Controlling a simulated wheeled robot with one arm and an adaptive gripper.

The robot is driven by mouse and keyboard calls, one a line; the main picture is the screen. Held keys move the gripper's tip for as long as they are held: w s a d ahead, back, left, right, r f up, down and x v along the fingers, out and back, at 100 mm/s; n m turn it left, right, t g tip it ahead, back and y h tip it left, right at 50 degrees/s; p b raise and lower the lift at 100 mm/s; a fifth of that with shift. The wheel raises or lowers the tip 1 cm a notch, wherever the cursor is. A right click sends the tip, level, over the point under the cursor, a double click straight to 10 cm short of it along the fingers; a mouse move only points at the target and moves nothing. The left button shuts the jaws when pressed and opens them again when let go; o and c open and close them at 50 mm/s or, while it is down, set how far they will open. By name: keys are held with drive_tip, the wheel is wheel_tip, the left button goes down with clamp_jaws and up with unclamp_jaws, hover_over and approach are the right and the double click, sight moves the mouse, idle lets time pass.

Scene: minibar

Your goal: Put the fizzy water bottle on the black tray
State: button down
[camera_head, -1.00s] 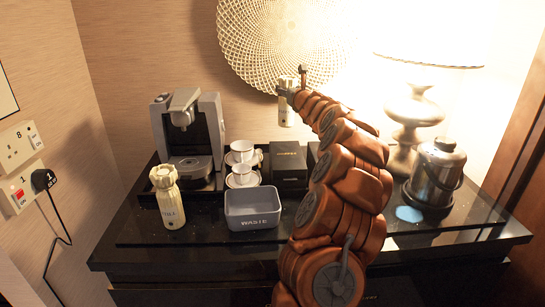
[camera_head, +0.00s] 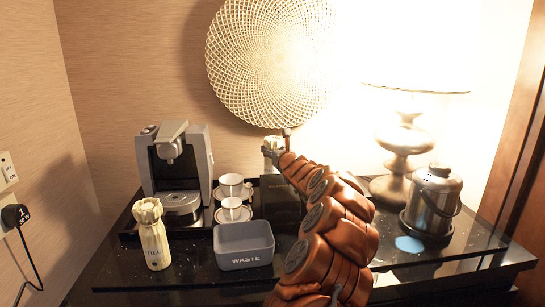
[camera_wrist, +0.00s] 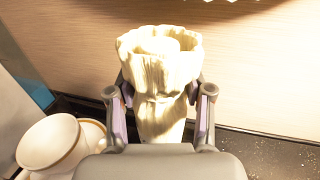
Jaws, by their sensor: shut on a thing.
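My gripper (camera_wrist: 160,105) is shut on a pale bottle (camera_wrist: 162,55) with a wrapped, ruffled top, gripped around its neck. In the head view the held bottle (camera_head: 271,144) shows in part, upright above the black box at the back of the counter; my arm hides its lower part. The black tray (camera_head: 130,228) lies at the back of the counter under the coffee machine and the cups. The wrist view does not show clearly whether the bottle's base touches anything. No label on the held bottle is readable.
A similar wrapped bottle (camera_head: 152,236) stands front left. A grey waste bin (camera_head: 243,246) stands in front of white cups (camera_head: 231,186) on saucers. The coffee machine (camera_head: 174,165) is at the left, a black box (camera_head: 280,200) beside the cups. A lamp (camera_head: 405,140) and metal ice bucket (camera_head: 433,195) stand right.

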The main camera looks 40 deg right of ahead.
drive_tip(key=shift+f, duration=0.8)
drive_tip(key=shift+c, duration=2.2)
unclamp_jaws()
drive_tip(key=shift+s, duration=0.15)
drive_tip(key=b+v, duration=0.2)
drive_tip(key=v, duration=0.5)
drive_tip(key=shift+s+a+b, duration=0.1)
drive_tip(key=shift+s+b, duration=0.25)
drive_tip(key=shift+b, duration=0.05)
drive_tip(key=shift+s+a, duration=0.35)
drive_tip(key=shift+s, duration=0.2)
drive_tip(key=shift+s+a+f+b, duration=0.15)
drive_tip(key=shift+s+b, duration=0.25)
drive_tip(key=shift+b, duration=0.25)
drive_tip(key=shift+b+v, duration=0.55)
drive_tip(key=shift+v, duration=0.4)
